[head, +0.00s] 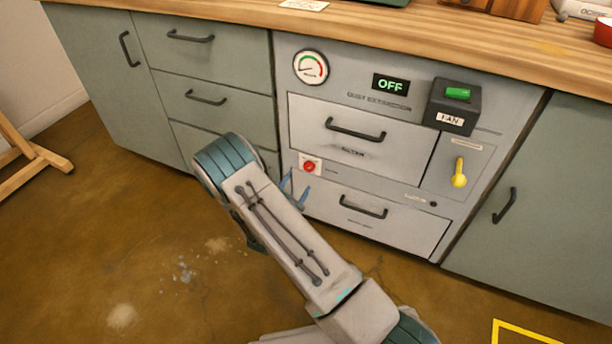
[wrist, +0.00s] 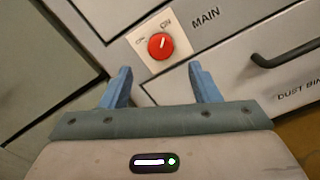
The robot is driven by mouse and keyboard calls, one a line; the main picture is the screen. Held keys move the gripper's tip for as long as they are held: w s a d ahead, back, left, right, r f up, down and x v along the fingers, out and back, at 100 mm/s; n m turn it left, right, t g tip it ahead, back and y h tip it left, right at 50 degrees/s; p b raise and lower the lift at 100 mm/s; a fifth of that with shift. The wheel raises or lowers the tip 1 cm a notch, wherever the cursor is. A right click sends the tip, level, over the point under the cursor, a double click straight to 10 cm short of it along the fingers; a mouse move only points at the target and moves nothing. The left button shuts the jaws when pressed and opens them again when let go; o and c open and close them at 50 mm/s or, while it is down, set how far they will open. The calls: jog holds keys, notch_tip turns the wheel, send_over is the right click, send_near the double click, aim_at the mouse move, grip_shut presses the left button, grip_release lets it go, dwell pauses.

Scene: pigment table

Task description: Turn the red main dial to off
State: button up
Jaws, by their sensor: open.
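The red main dial (wrist: 161,46) sits on a white square plate beside the word MAIN in the wrist view. Its small white mark points up, roughly toward the ON label; the other label, to the left, is small and looks like OFF. In the head view my gripper (head: 296,189) is partly hidden by my arm.
The dust extractor panel has a display (head: 391,84) reading OFF, a round gauge (head: 311,67), a black fan box (head: 453,105) with a green switch, and a yellow lever (head: 459,172). Drawer handles (head: 363,207) protrude near the dial. Open floor lies in front.

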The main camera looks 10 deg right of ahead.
aim_at(308, 169)
jog(key=b+x, duration=0.1)
jog(key=x, duration=0.5)
jog(key=shift+w+d, duration=0.15)
jog(key=shift+d, duration=0.1)
jog(key=shift+c, duration=0.4)
jog(key=c, duration=0.9)
